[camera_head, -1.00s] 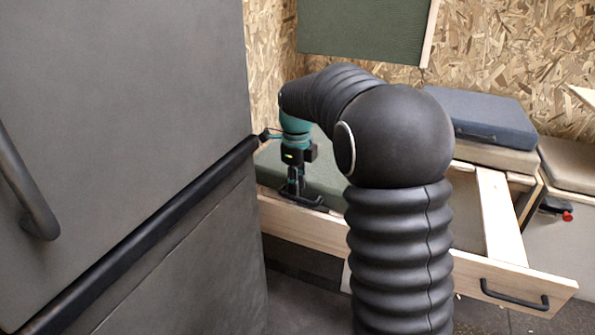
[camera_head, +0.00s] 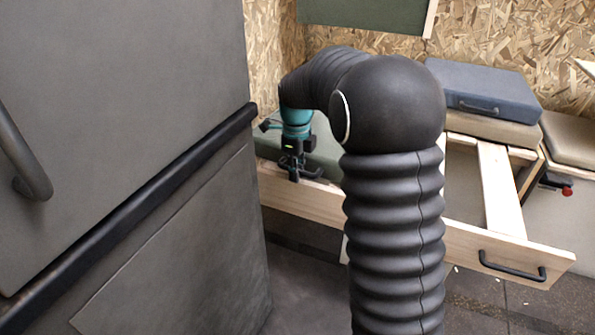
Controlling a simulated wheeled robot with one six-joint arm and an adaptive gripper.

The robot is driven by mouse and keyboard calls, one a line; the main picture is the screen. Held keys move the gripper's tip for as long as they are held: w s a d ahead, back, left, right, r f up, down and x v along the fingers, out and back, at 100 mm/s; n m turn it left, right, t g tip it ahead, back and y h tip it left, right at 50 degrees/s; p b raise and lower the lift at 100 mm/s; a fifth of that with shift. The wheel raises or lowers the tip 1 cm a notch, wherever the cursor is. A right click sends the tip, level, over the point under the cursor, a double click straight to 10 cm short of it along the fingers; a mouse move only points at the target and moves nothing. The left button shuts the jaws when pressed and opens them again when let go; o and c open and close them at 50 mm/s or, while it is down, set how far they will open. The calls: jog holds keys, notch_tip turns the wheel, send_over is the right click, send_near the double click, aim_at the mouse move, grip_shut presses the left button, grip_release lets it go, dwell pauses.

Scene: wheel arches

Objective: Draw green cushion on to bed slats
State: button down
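The green cushion (camera_head: 326,150) lies at the back left behind the front board of a pale wooden frame. My arm hides its right part. A dark handle (camera_head: 311,174) shows at its front edge. My gripper (camera_head: 293,177) points down at this handle, at the cushion's front edge. The fingers are small and dark against the handle, so I cannot tell whether they are open or shut on it. The bed slats (camera_head: 500,190) show as pale wood at the right, inside the frame; my arm hides the middle of the frame.
A grey cabinet (camera_head: 150,90) with a dark rail fills the left, close to my gripper. A blue cushion (camera_head: 483,88) lies on a beige one (camera_head: 494,128) at the back right. The frame's front board has a black handle (camera_head: 512,266). A green panel (camera_head: 368,15) hangs above.

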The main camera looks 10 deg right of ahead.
jog(key=c, duration=1.1)
grip_release()
notch_tip(320, 180, up, 12)
